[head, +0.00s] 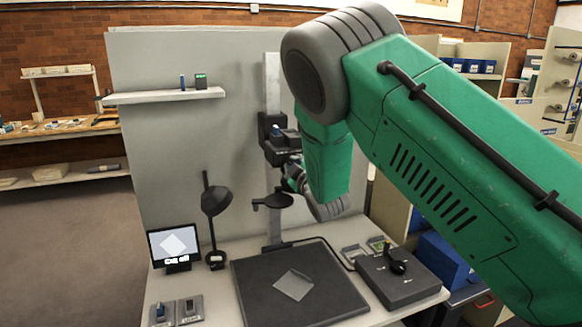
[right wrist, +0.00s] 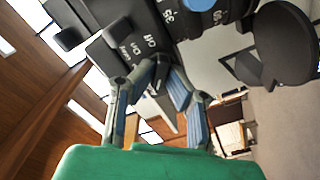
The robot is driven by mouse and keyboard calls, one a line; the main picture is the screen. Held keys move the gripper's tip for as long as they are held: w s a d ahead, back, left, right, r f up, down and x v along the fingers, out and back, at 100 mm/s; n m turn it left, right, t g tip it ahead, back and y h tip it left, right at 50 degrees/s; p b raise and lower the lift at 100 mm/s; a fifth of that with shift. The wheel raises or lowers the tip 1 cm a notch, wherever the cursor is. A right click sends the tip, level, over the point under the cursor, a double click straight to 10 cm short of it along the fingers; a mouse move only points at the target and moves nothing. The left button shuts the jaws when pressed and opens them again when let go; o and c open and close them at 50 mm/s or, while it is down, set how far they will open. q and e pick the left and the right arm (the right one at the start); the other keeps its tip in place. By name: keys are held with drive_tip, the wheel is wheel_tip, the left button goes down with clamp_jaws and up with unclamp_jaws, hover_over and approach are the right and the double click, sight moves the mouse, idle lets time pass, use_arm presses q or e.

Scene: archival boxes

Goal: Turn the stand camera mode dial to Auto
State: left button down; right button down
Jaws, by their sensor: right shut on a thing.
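The stand camera (head: 280,148) is a dark body on a grey upright column above the copy board. My right gripper (head: 293,178) reaches its lower side, mostly hidden behind my green arm. In the right wrist view, the camera's dark face (right wrist: 108,50) carries white labels, with "Off" and "On" readable. The fingers of my right gripper (right wrist: 160,80) are shut on the small dark mode dial (right wrist: 162,70) beside these labels. The dial's pointer is too hidden to read. My left gripper is not in view.
A small monitor (head: 173,246) shows a white shape and text ending in "off". A black lamp (head: 213,205) stands left of the column. Below lies a dark board (head: 255,302) with a pale sheet (head: 293,284). A grey box (head: 405,287) stands at right; a shelf (head: 150,97) is on the panel.

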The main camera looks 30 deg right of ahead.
drive_tip(key=shift+d+r, duration=0.1)
drive_tip(key=shift+d, duration=0.05)
drive_tip(key=c, duration=1.6)
unclamp_jaws()
drive_tip(key=shift+d, duration=0.1)
drive_tip(key=v, duration=1.2)
drive_tip(key=shift+f, duration=0.25)
drive_tip(key=shift+d, duration=0.1)
drive_tip(key=shift+f, duration=0.1)
